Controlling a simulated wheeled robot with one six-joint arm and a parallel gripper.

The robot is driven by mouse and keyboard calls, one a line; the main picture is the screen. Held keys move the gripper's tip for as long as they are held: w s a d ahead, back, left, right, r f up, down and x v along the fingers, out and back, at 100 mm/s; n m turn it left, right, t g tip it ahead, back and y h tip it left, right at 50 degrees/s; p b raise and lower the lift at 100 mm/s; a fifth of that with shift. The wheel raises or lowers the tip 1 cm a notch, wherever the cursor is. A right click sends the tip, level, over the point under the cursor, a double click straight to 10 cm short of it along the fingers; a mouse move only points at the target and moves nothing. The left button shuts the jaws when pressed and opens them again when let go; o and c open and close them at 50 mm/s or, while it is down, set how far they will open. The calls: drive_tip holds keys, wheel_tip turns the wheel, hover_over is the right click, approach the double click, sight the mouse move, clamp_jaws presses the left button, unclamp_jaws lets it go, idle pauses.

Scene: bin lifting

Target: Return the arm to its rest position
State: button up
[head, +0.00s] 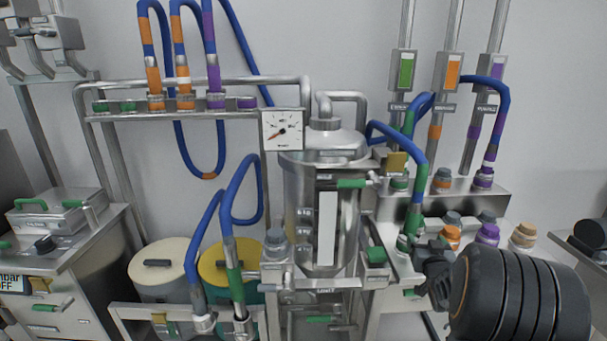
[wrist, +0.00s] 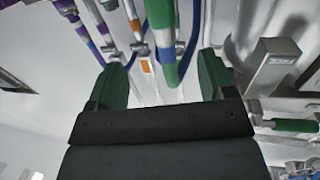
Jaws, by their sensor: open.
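My gripper (head: 435,272) is at the lower right in the head view, at the end of my dark ribbed arm. In the wrist view its two green fingers stand wide apart (wrist: 163,62), and they look empty. A green and blue hose (wrist: 162,22) shows in the gap between them; I cannot tell how far beyond the fingertips it is. In the head view a blue hose with a green lower part (head: 415,190) comes down just left of my gripper. The fingertips are hard to make out there.
A steel vessel (head: 318,190) with a dial gauge (head: 283,130) stands at the centre. Capped bottles, orange (head: 450,238) and purple (head: 488,236), stand close behind my arm. A white drum (head: 160,270) and a steel cabinet (head: 60,265) are at left.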

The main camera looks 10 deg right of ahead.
drive_tip(key=s+a+f+m+g+y, duration=0.1)
drive_tip(key=s+a+f+g, duration=0.2)
drive_tip(key=s+f+g, duration=0.6)
drive_tip(key=s+a+r+n+g+y+p, duration=0.1)
drive_tip(key=s+a+r, duration=0.2)
drive_tip(key=a, duration=0.5)
drive_tip(key=s+a+r+n+g+y+p, duration=0.1)
drive_tip(key=s+a+r, duration=0.3)
drive_tip(key=a, duration=0.4)
drive_tip(key=s+a+r+n+g+y+p, duration=0.1)
drive_tip(key=s+a+r+n+g+y, duration=0.1)
drive_tip(key=a, duration=0.6)
drive_tip(key=s+r, duration=0.1)
drive_tip(key=s, duration=0.1)
drive_tip(key=shift+s+a+r+n+y, duration=0.15)
drive_tip(key=shift+s+r+n+y, duration=0.15)
drive_tip(key=shift+s+r+n, duration=0.1)
